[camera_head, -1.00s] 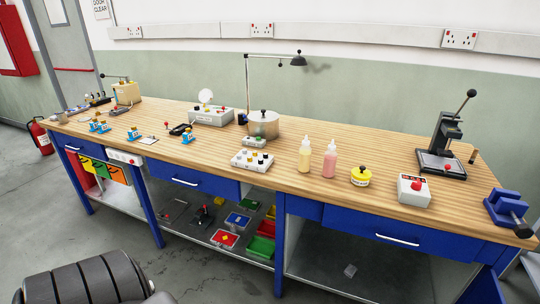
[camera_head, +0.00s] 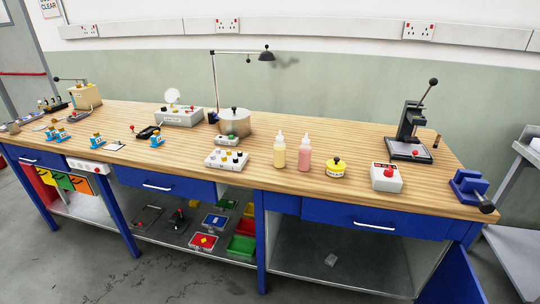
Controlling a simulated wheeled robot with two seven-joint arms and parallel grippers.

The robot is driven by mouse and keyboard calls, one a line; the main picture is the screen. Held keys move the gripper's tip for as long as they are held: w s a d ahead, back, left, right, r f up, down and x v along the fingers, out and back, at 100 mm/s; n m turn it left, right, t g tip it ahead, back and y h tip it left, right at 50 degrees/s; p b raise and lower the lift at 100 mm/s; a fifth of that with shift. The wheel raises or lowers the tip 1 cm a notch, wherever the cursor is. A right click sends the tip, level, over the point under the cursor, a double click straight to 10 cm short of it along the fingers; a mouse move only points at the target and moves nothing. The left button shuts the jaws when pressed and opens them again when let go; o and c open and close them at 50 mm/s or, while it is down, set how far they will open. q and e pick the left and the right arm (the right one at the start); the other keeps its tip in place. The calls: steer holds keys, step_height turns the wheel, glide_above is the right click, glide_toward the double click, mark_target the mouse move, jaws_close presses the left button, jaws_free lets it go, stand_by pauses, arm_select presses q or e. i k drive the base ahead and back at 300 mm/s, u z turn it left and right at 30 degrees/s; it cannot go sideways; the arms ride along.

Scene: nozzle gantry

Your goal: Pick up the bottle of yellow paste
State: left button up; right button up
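A bottle of yellow paste (camera_head: 279,152) with a white nozzle stands upright on the wooden workbench (camera_head: 330,130), near its front edge. A similar bottle of pink paste (camera_head: 304,154) stands upright just to its right, with a narrow gap between them. Neither of my grippers shows in the head view, and nothing is touching the bottles.
A yellow round tin (camera_head: 335,170) and a white box with a red button (camera_head: 386,178) stand to the right. A white block with knobs (camera_head: 226,160) is to the left. A silver pot (camera_head: 235,124) and a lamp (camera_head: 240,54) stand behind. A press (camera_head: 410,140) and blue vise (camera_head: 470,188) stand far right.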

mark_target(279, 144)
steer(key=z, duration=0.65)
steer(key=i, duration=0.75)
steer(key=z, duration=0.4)
